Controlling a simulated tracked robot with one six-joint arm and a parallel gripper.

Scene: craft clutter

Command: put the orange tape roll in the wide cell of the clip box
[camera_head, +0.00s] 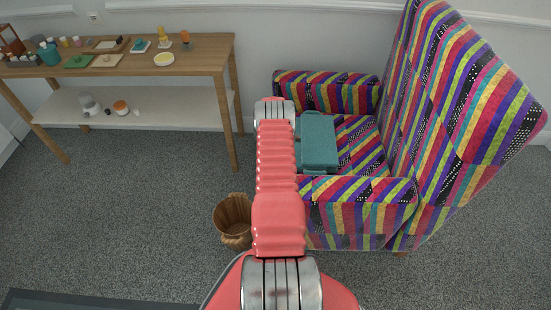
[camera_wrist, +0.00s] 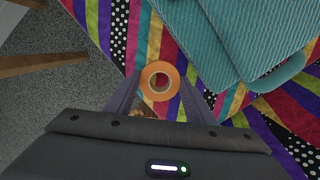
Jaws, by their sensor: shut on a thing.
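The orange tape roll (camera_wrist: 149,74) is between the two fingers of my gripper (camera_wrist: 161,84) in the wrist view, and the gripper is shut on it. The roll's round hole faces the camera. It is held over the striped armchair. In the head view my arm hides the roll and the fingertips. A teal box (camera_head: 318,140) with a handle lies on the chair seat, just right of my arm. It shows at the upper right of the wrist view (camera_wrist: 255,35), beside the roll. I cannot make out any cells in it, nor tell for certain that it is the clip box.
The striped armchair (camera_head: 350,205) has raised arms and a tall back at right. A wicker basket (camera_head: 233,218) stands on the carpet at its left. A wooden table (camera_head: 200,62) with small craft things stands along the wall. Carpet between table and chair is mostly clear.

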